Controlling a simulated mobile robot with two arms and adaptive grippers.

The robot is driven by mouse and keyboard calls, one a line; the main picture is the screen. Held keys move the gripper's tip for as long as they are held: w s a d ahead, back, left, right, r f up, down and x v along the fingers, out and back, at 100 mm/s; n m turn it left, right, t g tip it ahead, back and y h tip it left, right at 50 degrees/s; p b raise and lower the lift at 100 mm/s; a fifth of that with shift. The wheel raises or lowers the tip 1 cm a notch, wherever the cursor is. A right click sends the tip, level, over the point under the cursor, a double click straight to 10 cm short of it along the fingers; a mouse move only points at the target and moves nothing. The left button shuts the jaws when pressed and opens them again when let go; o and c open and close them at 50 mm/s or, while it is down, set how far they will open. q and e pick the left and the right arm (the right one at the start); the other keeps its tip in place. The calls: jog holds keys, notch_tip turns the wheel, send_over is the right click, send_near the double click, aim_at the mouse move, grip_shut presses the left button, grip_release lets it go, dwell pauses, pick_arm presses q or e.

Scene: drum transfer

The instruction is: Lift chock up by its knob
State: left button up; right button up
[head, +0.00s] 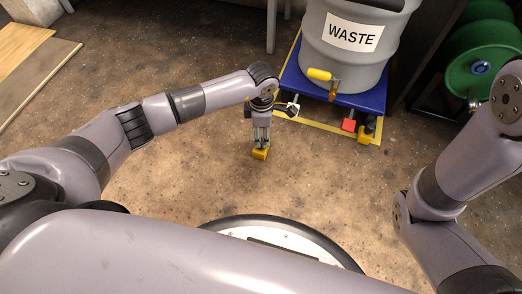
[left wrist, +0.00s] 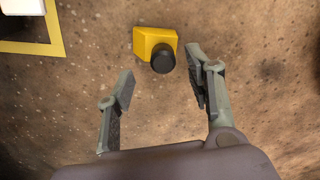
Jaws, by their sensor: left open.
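A yellow chock (head: 260,154) sits on the brown floor in front of the cart. In the left wrist view the chock's yellow body (left wrist: 150,42) is seen from above, with a round black knob (left wrist: 162,61) on its near side. My left gripper (head: 261,139) points down over the chock. Its fingers (left wrist: 160,66) are open and the knob appears between the fingertips in the picture. The fingers do not visibly touch the knob, and how far above it they are is hard to tell. My right gripper is out of view.
A grey waste drum (head: 345,60) with a yellow tap (head: 320,75) stands on a blue cart (head: 300,83). Another yellow chock (head: 364,136) lies by the cart's right corner. Green discs (head: 482,50) stand at right. Floor left of the chock is clear.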

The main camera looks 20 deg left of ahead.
aim_at(260, 153)
pick_arm(q)
jog(key=shift+s+a+f+b, duration=0.1)
jog(key=shift+f+b, duration=1.15)
jog(key=shift+f, duration=0.1)
jog(key=shift+s+f+b, duration=0.1)
jog(key=shift+f+b, duration=1.15)
jog(key=shift+f, duration=0.1)
jog(key=shift+r, duration=0.1)
jog(key=shift+c, duration=0.5)
grip_shut()
